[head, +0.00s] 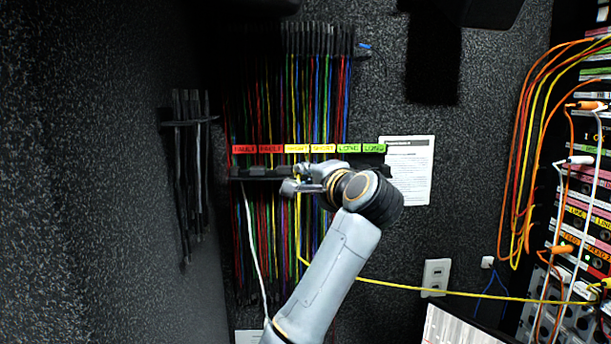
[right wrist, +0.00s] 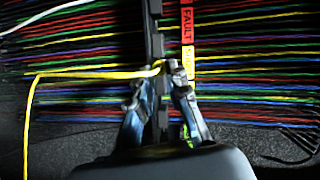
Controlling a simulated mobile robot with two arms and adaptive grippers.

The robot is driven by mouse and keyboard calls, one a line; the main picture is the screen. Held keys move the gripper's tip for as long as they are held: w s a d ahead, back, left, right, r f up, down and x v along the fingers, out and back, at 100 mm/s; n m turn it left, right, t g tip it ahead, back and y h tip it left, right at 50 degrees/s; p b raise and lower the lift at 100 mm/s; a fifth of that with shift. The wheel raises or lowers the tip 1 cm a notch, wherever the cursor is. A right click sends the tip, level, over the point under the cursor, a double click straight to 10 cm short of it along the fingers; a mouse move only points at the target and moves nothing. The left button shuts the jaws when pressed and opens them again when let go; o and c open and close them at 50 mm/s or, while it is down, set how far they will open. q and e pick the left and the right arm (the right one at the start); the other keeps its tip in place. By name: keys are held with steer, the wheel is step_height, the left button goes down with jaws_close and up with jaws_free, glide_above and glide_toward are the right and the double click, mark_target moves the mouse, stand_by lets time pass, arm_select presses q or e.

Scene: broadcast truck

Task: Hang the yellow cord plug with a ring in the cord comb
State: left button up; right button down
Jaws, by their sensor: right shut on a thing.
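My right gripper (head: 296,186) is at the black cord comb (head: 262,173), just below its yellow labels. In the right wrist view its fingers (right wrist: 166,90) are shut on the yellow cord's plug, mostly hidden between them. The yellow cord (head: 450,292) hangs from the gripper, bends low, and runs right to the equipment rack. In the right wrist view the yellow cord (right wrist: 90,74) reaches the comb (right wrist: 154,45) beside the fingertips. I cannot tell whether the plug rests in a comb slot. The ring is not clear. My left gripper is out of view.
Many colored cords (head: 335,95) hang behind and around the comb. A white cord (head: 253,240) hangs at its left. Red, yellow and green labels (head: 271,149) line the comb. A paper sheet (head: 412,180) is on the wall to the right. The rack (head: 590,190) with orange cords stands far right.

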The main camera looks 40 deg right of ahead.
steer(key=shift+f, duration=0.2)
stand_by(0.3)
steer(key=shift+c, duration=0.6)
jaws_free()
steer(key=shift+s+a, duration=0.1)
steer(key=shift+s, duration=0.1)
stand_by(0.5)
steer(key=shift+s+a, duration=0.65)
steer(key=shift+s, duration=0.35)
steer(key=shift+s, duration=0.15)
